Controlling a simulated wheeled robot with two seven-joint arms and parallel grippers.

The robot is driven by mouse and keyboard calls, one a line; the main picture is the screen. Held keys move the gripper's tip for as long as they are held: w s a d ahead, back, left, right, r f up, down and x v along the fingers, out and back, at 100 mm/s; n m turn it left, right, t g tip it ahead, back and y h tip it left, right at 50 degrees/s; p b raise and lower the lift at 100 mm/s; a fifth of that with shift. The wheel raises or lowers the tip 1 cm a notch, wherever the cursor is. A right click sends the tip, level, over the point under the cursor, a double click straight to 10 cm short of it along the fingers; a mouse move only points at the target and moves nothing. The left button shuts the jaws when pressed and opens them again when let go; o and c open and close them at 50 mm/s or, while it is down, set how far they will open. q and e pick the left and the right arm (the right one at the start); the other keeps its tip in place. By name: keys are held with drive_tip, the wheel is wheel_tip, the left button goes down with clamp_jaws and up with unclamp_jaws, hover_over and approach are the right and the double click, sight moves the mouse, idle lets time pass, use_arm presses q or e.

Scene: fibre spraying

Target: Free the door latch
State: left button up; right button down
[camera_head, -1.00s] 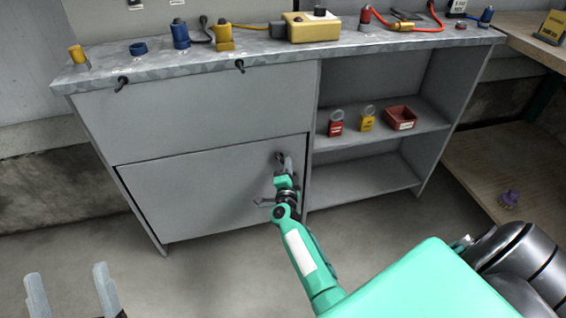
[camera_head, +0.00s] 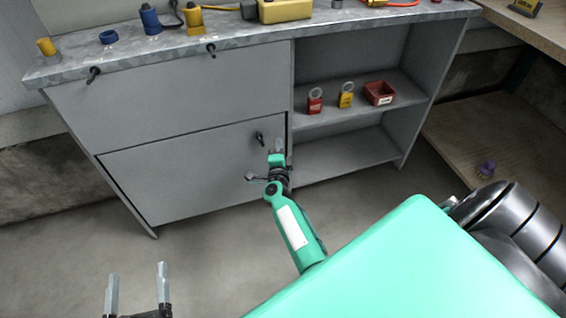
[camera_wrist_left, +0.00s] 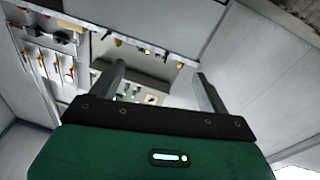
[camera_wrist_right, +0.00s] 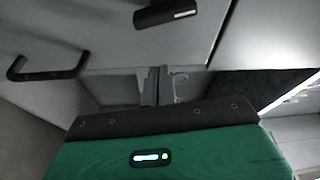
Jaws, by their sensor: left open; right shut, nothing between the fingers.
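A small black latch (camera_head: 259,139) sits near the upper right corner of the grey lower cabinet door (camera_head: 190,175). The door looks closed. A black bar handle (camera_head: 251,177) sticks out lower on it. My right gripper (camera_head: 279,146) is shut and empty, just right of the latch and near the door's right edge. In the right wrist view, its fingers (camera_wrist_right: 160,70) are together; a black bar handle (camera_wrist_right: 47,66) is to the left and a black fitting with a pale mark (camera_wrist_right: 166,12) is above. Contact cannot be told. My left gripper (camera_head: 138,272) is open and empty over the floor.
Right of the door are open shelves with a red padlock (camera_head: 315,100), a yellow padlock (camera_head: 346,95) and a red bin (camera_head: 379,93). The worktop (camera_head: 232,33) carries several connectors and a yellow box (camera_head: 286,10). A wooden bench (camera_head: 540,30) is at right. The floor before the cabinet is clear.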

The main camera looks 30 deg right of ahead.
use_arm(q)
wheel_tip(320, 180, down, 6)
drive_tip(key=s+g, duration=0.2)
drive_tip(key=g, duration=0.1)
drive_tip(key=shift+s+d+r+g+p, duration=0.15)
drive_tip(key=shift+s+d+g+p, duration=0.15)
drive_tip(key=shift+d+p, duration=0.15)
use_arm(e)
drive_tip(key=v, duration=0.8)
drive_tip(key=shift+a, duration=0.2)
drive_tip(key=shift+f, duration=0.1)
